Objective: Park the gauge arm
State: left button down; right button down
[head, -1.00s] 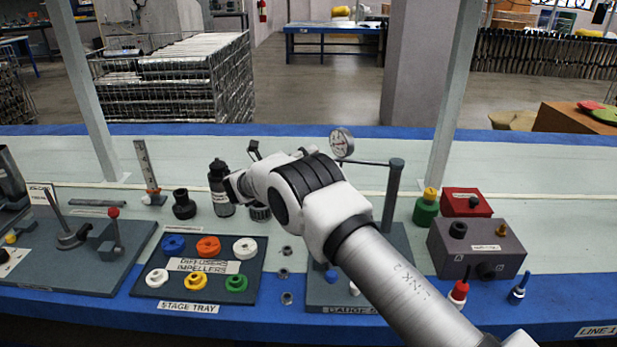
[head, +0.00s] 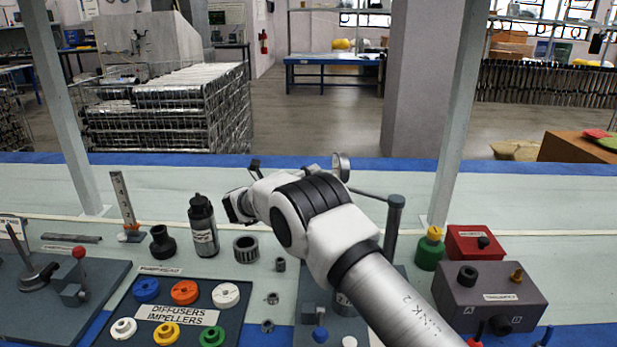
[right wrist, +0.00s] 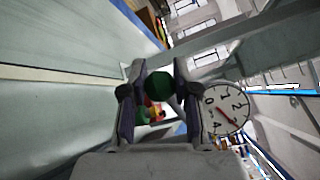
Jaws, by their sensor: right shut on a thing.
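The gauge arm (head: 368,193) is a thin dark bar reaching left and back from the top of a grey post (head: 392,228). Its round dial (head: 341,166) shows nearly edge-on above my right arm. In the right wrist view the dial (right wrist: 222,110) is face-on, right of the fingers. My right gripper (right wrist: 158,92) is shut on the gauge arm, with a dark green round piece showing between its fingers. My left gripper is not in view.
Left of my arm stand a dark bottle (head: 203,225), a ribbed ring (head: 246,249) and the stage tray (head: 236,322) with coloured discs. On the right are a green pot with a yellow top (head: 430,250), a red box (head: 474,242) and a grey box (head: 489,293). The back strip is clear.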

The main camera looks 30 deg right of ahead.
jog(key=shift+d+r, duration=0.1)
jog(key=shift+d, duration=0.05)
jog(key=c, duration=1.2)
grip_release()
jog(key=o, duration=0.3)
jog(key=shift+d, duration=0.1)
jog(key=shift+o, duration=0.2)
jog(key=shift+d, duration=0.1)
jog(key=v, duration=1.2)
